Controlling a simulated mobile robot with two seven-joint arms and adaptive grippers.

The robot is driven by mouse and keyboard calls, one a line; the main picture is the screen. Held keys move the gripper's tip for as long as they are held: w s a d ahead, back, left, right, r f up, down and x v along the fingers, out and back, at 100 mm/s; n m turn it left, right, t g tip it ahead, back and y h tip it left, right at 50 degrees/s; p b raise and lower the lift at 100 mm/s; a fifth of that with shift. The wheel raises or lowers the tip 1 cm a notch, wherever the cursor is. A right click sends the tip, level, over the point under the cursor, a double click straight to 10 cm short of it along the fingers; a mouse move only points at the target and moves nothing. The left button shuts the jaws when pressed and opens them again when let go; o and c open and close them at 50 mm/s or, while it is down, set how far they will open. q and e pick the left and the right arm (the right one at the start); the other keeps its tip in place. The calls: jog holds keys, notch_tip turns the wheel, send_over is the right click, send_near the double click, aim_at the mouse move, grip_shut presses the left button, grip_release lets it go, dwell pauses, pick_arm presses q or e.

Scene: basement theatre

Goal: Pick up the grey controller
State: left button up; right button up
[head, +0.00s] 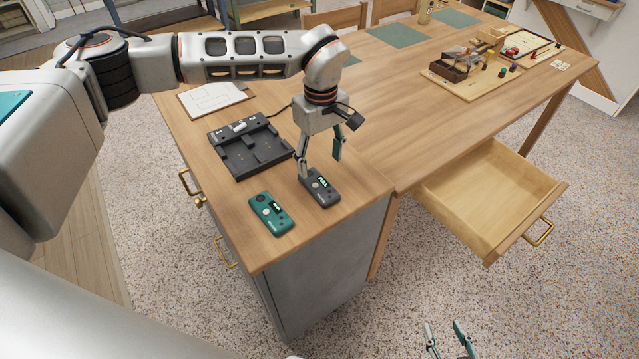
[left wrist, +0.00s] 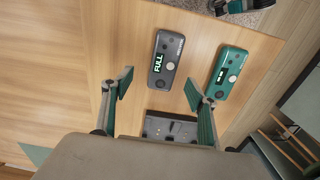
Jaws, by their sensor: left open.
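The grey controller (head: 321,188) lies flat on the wooden cabinet top near its front right corner. In the left wrist view the grey controller (left wrist: 165,60) has a lit display reading FULL. My left gripper (head: 319,166) is open and empty, pointing down just above and behind the grey controller; in the left wrist view its fingertips (left wrist: 160,82) are spread to either side of the controller's near end. My right gripper (head: 450,340) shows at the bottom edge of the head view with its fingers apart, over the carpet and away from the table.
A green controller (head: 270,214) lies left of the grey one. A dark charging dock (head: 249,146) and a white sheet (head: 212,97) are behind. An open, empty drawer (head: 487,191) juts out at right. A game tray (head: 480,84) sits on the far table.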

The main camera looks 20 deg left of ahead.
aim_at(319, 184)
pick_arm(q)
jog(key=f, duration=0.4)
jog(key=s+f, duration=0.1)
jog(key=f, duration=0.1)
jog(key=shift+a+f+p, duration=0.1)
jog(key=shift+f+p, duration=0.05)
jog(key=shift+p, duration=0.15)
jog(key=shift+f, duration=0.4)
jog(key=c, duration=1.3)
